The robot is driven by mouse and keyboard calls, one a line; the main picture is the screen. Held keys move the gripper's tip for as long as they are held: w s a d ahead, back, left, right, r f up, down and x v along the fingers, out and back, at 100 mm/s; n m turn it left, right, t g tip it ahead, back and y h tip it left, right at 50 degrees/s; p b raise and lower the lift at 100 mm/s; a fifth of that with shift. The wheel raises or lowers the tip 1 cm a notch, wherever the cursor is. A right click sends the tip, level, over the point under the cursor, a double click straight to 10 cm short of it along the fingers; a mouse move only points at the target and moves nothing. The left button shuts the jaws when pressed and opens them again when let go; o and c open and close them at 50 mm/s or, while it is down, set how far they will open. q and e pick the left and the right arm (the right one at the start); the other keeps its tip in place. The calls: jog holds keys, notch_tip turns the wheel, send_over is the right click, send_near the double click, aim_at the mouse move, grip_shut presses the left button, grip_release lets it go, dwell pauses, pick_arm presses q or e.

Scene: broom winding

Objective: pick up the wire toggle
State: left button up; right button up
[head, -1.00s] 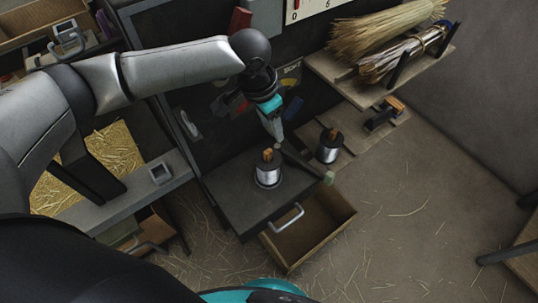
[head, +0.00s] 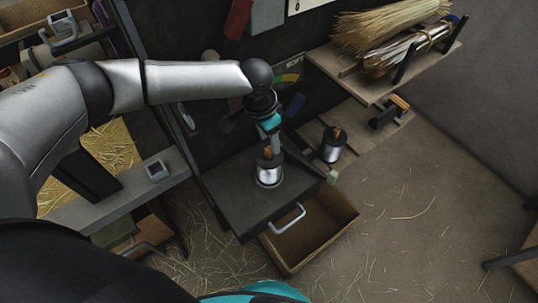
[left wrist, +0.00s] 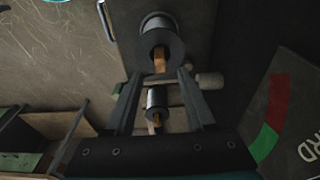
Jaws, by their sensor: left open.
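The likely wire toggle is a small orange wooden piece (head: 267,153) on top of a black-flanged spool of silvery wire (head: 269,175) on the dark bench top. My left gripper (head: 275,148) is open, pointing down, just above and beside this piece, partly overlapping it. In the left wrist view the toggle (left wrist: 159,62) shows between the spread fingertips of the left gripper (left wrist: 160,74); contact cannot be told. A second wire spool (head: 330,150) with a similar wooden piece (head: 333,133) stands on a board behind to the right. My right gripper is not in view.
An open wooden drawer (head: 300,243) with a light handle (head: 288,219) juts out below the bench front. Broom bundles (head: 390,35) lie on a shelf. Straw-strewn floor is free at right.

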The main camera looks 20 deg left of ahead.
aim_at(269, 148)
pick_arm(q)
notch_tip(269, 148, down, 5)
jog(key=shift+r+b, duration=0.2)
jog(key=shift+b, duration=0.55)
grip_shut()
